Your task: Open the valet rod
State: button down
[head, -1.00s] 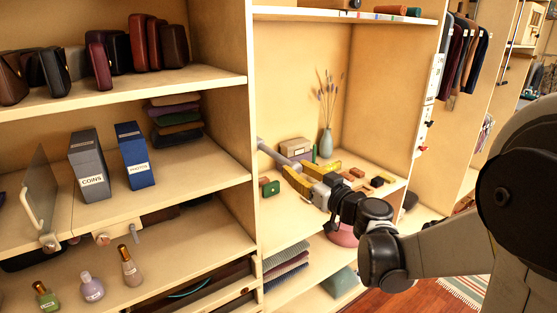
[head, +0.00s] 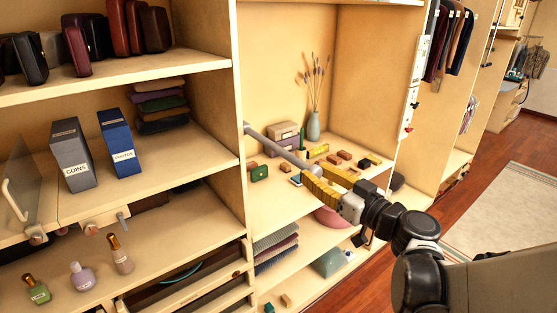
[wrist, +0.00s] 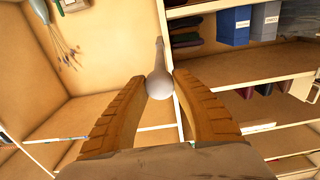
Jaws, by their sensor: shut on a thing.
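The valet rod (head: 280,148) is a slim grey rod. It sticks out from the edge of the upright wardrobe panel (head: 205,90), slanting toward the lower right in the head view. My gripper (head: 315,178), with yellow ribbed fingers, is shut on the rod's outer end. In the wrist view the rod's rounded grey knob (wrist: 158,86) sits between the two fingertips (wrist: 160,84), with the rod running away behind it. The fingers partly hide the knob in the head view.
Behind the rod, a shelf holds a vase with dried stems (head: 313,125), boxes and small blocks. To the left, shelves hold a grey COINS box (head: 72,155), a blue box (head: 118,143) and several bottles. Floor to the right is open, with a rug (head: 510,215).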

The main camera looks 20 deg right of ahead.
jog(key=c, duration=1)
grip_release()
jog(key=shift+o, duration=0.2)
jog(key=v, duration=1.2)
jog(key=a+f+m+g+b, duration=0.1)
jog(key=a+f+g+b, duration=0.7)
jog(key=f, duration=0.7)
jog(key=s+a+f+m+g+h+b, duration=0.1)
jog(key=s+a+f+h+b, duration=0.1)
jog(key=f, duration=0.3)
jog(key=s+a+f+m+g+h+b, duration=0.1)
jog(key=s+a+f+h+b, duration=0.1)
jog(key=f+b, duration=0.3)
jog(key=shift+s+f+m+h, duration=0.3)
jog(key=shift+s+f+h, duration=0.1)
jog(key=shift+h, duration=0.4)
